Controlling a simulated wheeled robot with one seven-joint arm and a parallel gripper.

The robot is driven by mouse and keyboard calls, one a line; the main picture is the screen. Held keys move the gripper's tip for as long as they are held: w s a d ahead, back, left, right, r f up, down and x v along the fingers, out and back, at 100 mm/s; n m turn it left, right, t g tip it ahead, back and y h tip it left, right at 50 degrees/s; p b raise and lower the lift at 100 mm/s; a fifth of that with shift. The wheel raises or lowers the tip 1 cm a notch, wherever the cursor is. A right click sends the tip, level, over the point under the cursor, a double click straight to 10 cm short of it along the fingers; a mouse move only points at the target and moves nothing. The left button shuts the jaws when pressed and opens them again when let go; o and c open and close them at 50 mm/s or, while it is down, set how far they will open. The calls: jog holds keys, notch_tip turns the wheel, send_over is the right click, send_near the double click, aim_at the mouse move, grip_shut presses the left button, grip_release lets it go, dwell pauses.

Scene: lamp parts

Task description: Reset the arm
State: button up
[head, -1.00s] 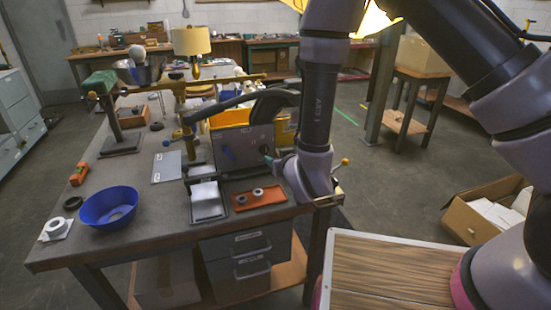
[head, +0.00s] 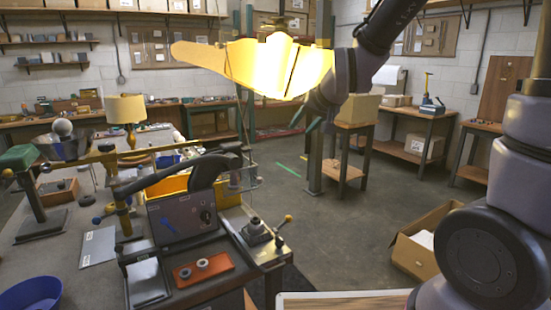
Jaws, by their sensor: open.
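My gripper (head: 306,128) is at the end of my raised arm, right of centre in the head view. Its fingers point down and to the left. It is open, and I see nothing held between the fingers. It is in front of the back of the room, right of the workbench (head: 35,258) and below the glowing yellow lamp shade (head: 262,68). My arm comes in from the upper right, and its lower links cover part of the right side. A table lamp with a beige shade (head: 126,109) stands at the back left.
The workbench holds a grey machine (head: 182,222), an orange tray (head: 203,268) with two small rings, a blue bowl (head: 32,295) and a brass-coloured arm fixture. A cardboard box (head: 415,250) stands on the floor at right. Open floor lies between the bench and the back tables.

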jog(key=s+d+r+m+g+h, duration=0.1)
jog(key=s+d+r, duration=0.3)
jog(key=s+d, duration=0.4)
jog(key=s+d+r+m+g+h, duration=0.1)
jog(key=s+d+r+m, duration=0.1)
jog(key=s+d+r, duration=0.3)
jog(key=s+d, duration=0.4)
jog(key=s, duration=0.1)
jog(key=shift+s+d+m, duration=0.15)
jog(key=shift+s+m, duration=0.15)
